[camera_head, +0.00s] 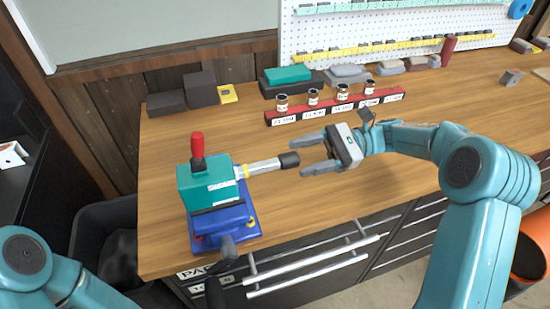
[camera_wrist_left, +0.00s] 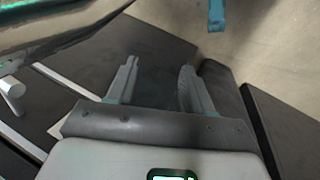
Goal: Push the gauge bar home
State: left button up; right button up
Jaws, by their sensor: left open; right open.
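The gauge bar (camera_head: 262,167) is a pale rod with a dark end cap and a yellow ring. It sticks out to the right from a teal block (camera_head: 205,184) with a red upright knob, held in a blue vise (camera_head: 222,220) on the workbench. My right gripper (camera_head: 308,157) is open just right of the dark cap, its fingers pointing left toward it. I see a small gap and nothing between the fingers. My left gripper (camera_wrist_left: 158,82) is open and empty in the left wrist view, over dark surfaces. I cannot clearly make it out in the head view.
A red rack (camera_head: 335,107) with several labelled jars stands behind the bar. Dark blocks (camera_head: 186,95) and a teal-topped box (camera_head: 287,76) sit at the back. Drawers with handles (camera_head: 315,265) lie below the bench's front edge. The wood around the bar is clear.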

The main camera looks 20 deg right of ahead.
aim_at(279, 163)
jog(key=a, duration=0.6)
jog(key=shift+s+a+r+p, duration=0.2)
jog(key=shift+s+p, duration=0.1)
jog(key=shift+p, duration=0.1)
jog(key=shift+w+a+f, duration=0.1)
jog(key=shift+a, duration=0.1)
jog(key=shift+s+a, duration=0.2)
jog(key=shift+w, duration=0.15)
jog(key=c, duration=1.1)
grip_shut()
